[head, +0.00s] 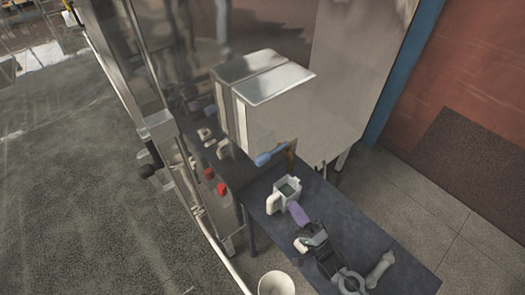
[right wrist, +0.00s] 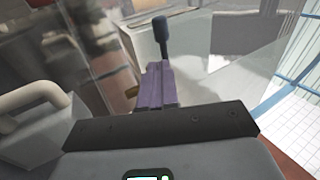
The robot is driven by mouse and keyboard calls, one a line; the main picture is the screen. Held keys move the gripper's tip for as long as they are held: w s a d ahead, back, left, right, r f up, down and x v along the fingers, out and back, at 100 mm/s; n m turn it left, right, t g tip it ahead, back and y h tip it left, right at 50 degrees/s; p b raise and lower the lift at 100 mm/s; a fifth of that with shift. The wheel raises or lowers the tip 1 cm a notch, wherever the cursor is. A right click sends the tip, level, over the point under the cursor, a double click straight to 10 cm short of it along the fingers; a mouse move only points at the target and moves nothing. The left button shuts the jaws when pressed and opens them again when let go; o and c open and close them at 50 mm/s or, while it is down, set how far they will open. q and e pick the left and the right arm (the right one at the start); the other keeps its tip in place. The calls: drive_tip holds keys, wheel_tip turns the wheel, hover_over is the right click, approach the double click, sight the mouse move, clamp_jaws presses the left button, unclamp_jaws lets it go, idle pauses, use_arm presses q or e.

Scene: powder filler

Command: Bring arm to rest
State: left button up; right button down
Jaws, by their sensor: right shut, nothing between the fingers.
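My right gripper (head: 298,214) has purple fingers that are closed together with nothing between them. It is over the dark table, just in front of a white square container with a handle (head: 275,202). In the right wrist view my right gripper (right wrist: 158,72) points toward the machine, with its fingers pressed together. The container's grey handle side (right wrist: 35,120) shows at the left of that view, apart from the fingers. My left gripper is not in view.
The steel powder filler (head: 265,110) stands behind the table, with a blue-tipped lever (head: 268,157) above the container. Two red buttons (head: 215,182) are on its side. A white bin (head: 276,284) stands at the front.

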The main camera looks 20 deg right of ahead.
drive_tip(key=s+a+r+n+g+h+p, duration=0.1)
drive_tip(key=s+a+r+g+h+p, duration=0.1)
drive_tip(key=s+r+g+h+p, duration=0.35)
drive_tip(key=s+d+n+g+h+p, duration=0.1)
drive_tip(key=s+d+n+g, duration=0.1)
drive_tip(key=s+n+g, duration=0.4)
drive_tip(key=s+d+f+n+g+h+p, duration=0.1)
drive_tip(key=s+d+n+g+h+p, duration=0.1)
drive_tip(key=s+n+g, duration=0.4)
drive_tip(key=s+n, duration=0.2)
drive_tip(key=s, duration=0.2)
drive_tip(key=shift+s+d+n+p, duration=0.25)
drive_tip(key=shift+s+n+p, duration=0.05)
drive_tip(key=shift+s, duration=0.05)
drive_tip(key=shift+g, duration=0.25)
